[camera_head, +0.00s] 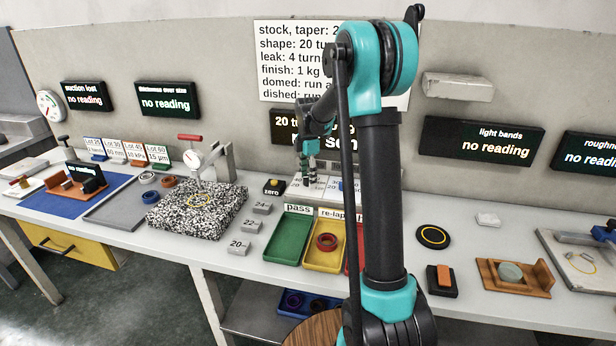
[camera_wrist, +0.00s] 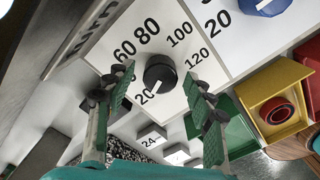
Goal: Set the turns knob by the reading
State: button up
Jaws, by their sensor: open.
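The black turns knob (camera_wrist: 160,75) sits on a white dial panel (camera_wrist: 120,35) in the wrist view. Its white pointer line aims at the lower left, near the 20 mark. The marks 60, 80, 100 and 120 also show; a finger covers the scale between 20 and 60. My gripper (camera_wrist: 157,98) is open, one finger on each side of the knob, with gaps visible. In the head view my gripper (camera_head: 308,165) is at the panel, and the knob is hidden.
A wall notice (camera_head: 290,60) lists settings, partly covered by my arm. A blue knob (camera_wrist: 262,5) is right of the turns knob. Below the panel are a green pass tray (camera_head: 287,252) and a yellow re-lap tray (camera_head: 322,258) holding a red ring (camera_head: 327,241). A speckled block (camera_head: 196,210) stands left.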

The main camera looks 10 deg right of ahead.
jog(key=shift+c, duration=0.4)
jog(key=c, duration=1.1)
